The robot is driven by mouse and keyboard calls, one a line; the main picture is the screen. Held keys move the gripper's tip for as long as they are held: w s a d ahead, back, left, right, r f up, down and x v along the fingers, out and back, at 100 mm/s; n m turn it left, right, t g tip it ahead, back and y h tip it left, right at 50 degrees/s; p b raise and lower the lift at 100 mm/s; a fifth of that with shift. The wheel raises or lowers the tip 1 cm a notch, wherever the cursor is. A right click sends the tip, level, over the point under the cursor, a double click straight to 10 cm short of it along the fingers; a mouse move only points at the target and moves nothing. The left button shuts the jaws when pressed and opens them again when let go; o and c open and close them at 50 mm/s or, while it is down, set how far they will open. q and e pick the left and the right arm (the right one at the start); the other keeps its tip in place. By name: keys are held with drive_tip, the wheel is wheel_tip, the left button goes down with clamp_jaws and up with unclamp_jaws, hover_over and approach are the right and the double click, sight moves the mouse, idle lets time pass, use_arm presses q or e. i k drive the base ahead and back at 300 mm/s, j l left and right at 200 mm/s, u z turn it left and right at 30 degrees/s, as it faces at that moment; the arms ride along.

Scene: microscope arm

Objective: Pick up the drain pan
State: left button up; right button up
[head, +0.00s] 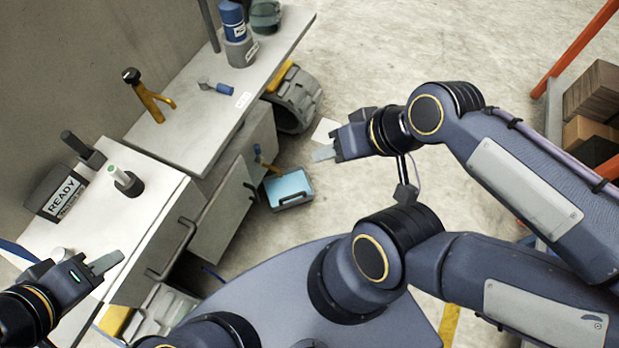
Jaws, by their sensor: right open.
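A shallow light-blue pan-like thing (288,187), which looks like the drain pan, lies on the floor beside the cabinet, with a dark handle or edge at its front. My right gripper (330,143) is open and empty, above and to the right of the pan, apart from it. My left gripper (103,263) is at the lower left over the near white worktop, far from the pan. Only one pale finger of it shows clearly, so its opening cannot be told.
A yellow-handled tool (266,160) stands by the pan. The white bench (190,140) and its cabinet (228,205) border the pan on the left. A grey round container (297,100) is behind it. Shelving with boxes (592,92) stands far right. The floor right of the pan is clear.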

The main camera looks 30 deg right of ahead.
sight(295, 188)
drive_tip(key=z, duration=0.75)
drive_tip(key=i+l+u, duration=0.1)
drive_tip(key=u, duration=0.4)
drive_tip(key=l+u, duration=0.15)
drive_tip(key=u, duration=0.3)
drive_tip(key=i+l+u, duration=0.1)
drive_tip(key=u, duration=0.4)
drive_tip(key=l+u, duration=0.2)
drive_tip(key=u, duration=0.3)
drive_tip(key=l+u, duration=0.15)
drive_tip(key=u, duration=0.3)
drive_tip(key=k+l+u, duration=0.15)
drive_tip(key=l, duration=0.2)
drive_tip(key=k+l+u, duration=0.2)
drive_tip(key=l, duration=0.2)
drive_tip(key=k+l+u, duration=0.15)
drive_tip(key=l, duration=0.2)
drive_tip(key=k+l+u, duration=0.2)
drive_tip(key=k+l, duration=0.15)
drive_tip(key=l, duration=0.2)
drive_tip(key=k+l, duration=0.15)
drive_tip(key=l, duration=0.2)
